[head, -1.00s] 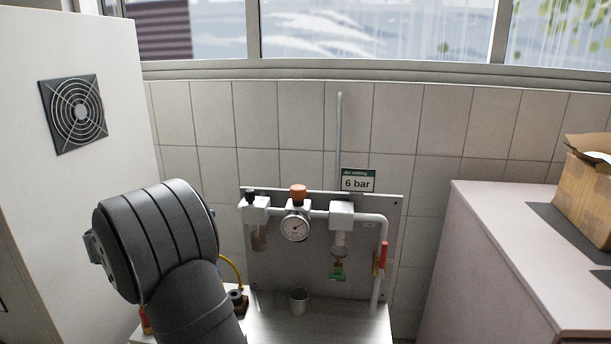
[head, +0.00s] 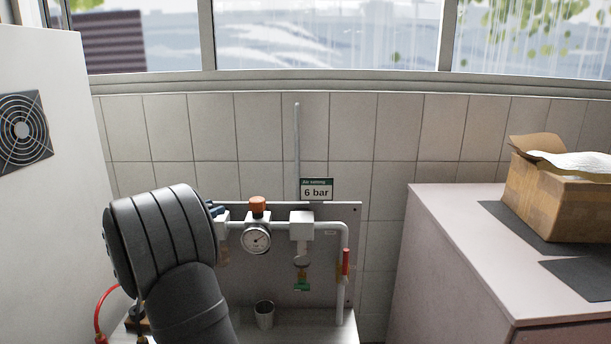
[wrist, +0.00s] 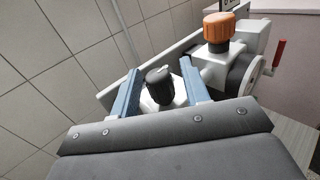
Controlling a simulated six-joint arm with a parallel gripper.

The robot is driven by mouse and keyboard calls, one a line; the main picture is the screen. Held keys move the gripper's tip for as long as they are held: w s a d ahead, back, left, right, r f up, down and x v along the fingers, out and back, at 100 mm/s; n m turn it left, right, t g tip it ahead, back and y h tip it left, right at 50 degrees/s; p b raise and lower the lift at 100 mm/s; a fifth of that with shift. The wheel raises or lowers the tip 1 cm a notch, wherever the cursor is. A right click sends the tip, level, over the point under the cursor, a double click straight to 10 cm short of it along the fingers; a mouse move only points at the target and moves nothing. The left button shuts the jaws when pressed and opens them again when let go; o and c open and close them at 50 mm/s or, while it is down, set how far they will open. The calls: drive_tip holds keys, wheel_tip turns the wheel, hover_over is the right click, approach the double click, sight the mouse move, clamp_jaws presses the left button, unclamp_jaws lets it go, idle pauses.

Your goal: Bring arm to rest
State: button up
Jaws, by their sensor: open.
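My gripper (wrist: 159,68) is open in the wrist view, with two blue fingers spread apart. A black knob (wrist: 160,86) on a white body shows between the fingers, and I cannot tell whether they touch it. In the head view my dark arm covers most of the gripper; only a bit of blue (head: 216,209) shows beside the left end of the air unit. The panel carries an orange knob (head: 258,206), a round gauge (head: 256,239) and a pipe with a red lever (head: 345,262). The orange knob also shows in the wrist view (wrist: 231,32).
A metal cup (head: 264,315) stands on the shelf below the panel. A white cabinet with a fan grille (head: 22,130) is at the left. A counter (head: 455,230) with an open cardboard box (head: 560,205) is at the right. A red hose (head: 101,310) curves at the lower left.

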idle(0.3)
drive_tip(key=v, duration=1.7)
drive_tip(key=x, duration=1.7)
drive_tip(key=shift+d, duration=0.1)
drive_tip(key=shift+r+n+t+y, duration=0.1)
drive_tip(key=shift+n+t+y, duration=0.5)
drive_tip(key=shift+y, duration=0.2)
drive_tip(key=shift+n+t+y, duration=0.3)
drive_tip(key=shift+n+y, duration=0.1)
drive_tip(key=shift+y, duration=0.1)
drive_tip(key=n+t+y, duration=0.1)
drive_tip(key=n+y, duration=0.1)
drive_tip(key=y, duration=0.2)
drive_tip(key=shift+n+t, duration=0.4)
drive_tip(key=s+a+m+h, duration=0.1)
drive_tip(key=s+a, duration=0.2)
drive_tip(key=s, duration=0.4)
drive_tip(key=s+a+g+h, duration=0.1)
drive_tip(key=s+a, duration=0.3)
drive_tip(key=s, duration=0.4)
drive_tip(key=shift+a+r+m+h, duration=0.2)
drive_tip(key=shift+m+h, duration=0.1)
drive_tip(key=shift+m, duration=0.1)
